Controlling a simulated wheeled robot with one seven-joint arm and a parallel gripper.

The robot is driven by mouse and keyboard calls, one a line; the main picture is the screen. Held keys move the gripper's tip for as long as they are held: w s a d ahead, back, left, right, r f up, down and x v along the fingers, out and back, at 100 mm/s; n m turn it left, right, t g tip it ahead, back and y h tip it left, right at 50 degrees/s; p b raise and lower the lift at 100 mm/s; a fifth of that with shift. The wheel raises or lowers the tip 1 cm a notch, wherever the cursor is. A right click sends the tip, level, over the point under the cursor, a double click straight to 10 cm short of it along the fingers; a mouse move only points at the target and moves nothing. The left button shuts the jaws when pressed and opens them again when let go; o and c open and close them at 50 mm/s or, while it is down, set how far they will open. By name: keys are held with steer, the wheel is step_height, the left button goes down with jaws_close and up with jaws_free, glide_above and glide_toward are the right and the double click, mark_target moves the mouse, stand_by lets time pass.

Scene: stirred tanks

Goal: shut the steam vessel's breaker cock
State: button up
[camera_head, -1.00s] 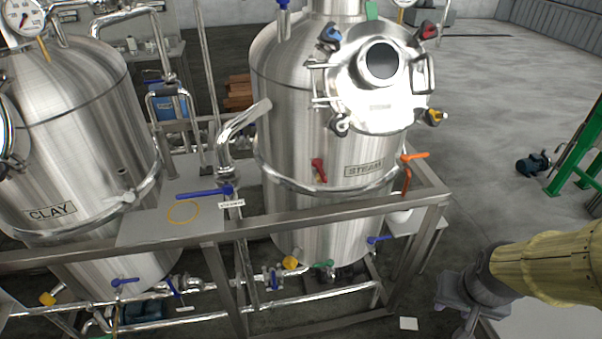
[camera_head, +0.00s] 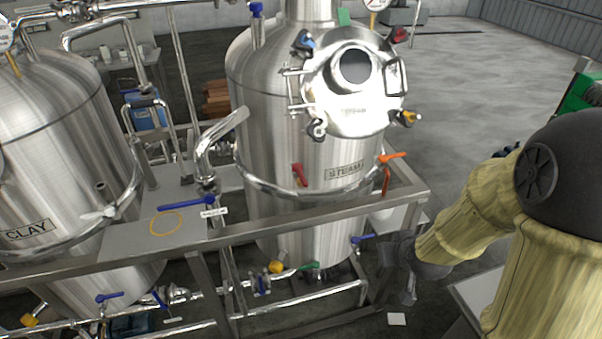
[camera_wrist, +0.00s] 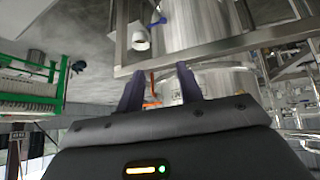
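The steam vessel (camera_head: 290,150) is a steel tank with a "STEAM" plate (camera_head: 345,171), right of the clay vessel. It carries several coloured handles: a blue one on top (camera_head: 256,9), a red one on the wall (camera_head: 299,175), an orange one at the right (camera_head: 392,157), and a low blue one (camera_head: 362,239). I cannot read which is the breaker cock. My gripper (camera_head: 398,285) is low, right of the frame and apart from the vessel. In the wrist view my gripper (camera_wrist: 160,82) has its fingers spread and empty, with the orange handle (camera_wrist: 152,86) showing beyond them.
A steel frame rail (camera_head: 300,225) runs before both tanks. The clay vessel (camera_head: 60,150) stands left. A long blue handle (camera_head: 185,202) with a white tag lies by the shelf between them. Low pipes carry a green handle (camera_head: 310,266). Open floor (camera_head: 460,90) lies right.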

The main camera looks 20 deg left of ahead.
steer(key=w+a+r+n+t+y+p, duration=0.1)
steer(key=a+t+y, duration=0.6)
steer(key=a, duration=1.1)
steer(key=w+n+y+p, duration=0.1)
steer(key=w+n, duration=0.1)
steer(key=n, duration=0.1)
steer(key=shift+w+a+r+n+t, duration=0.15)
steer(key=shift+a+n+t, duration=0.1)
steer(key=shift+n+t, duration=0.05)
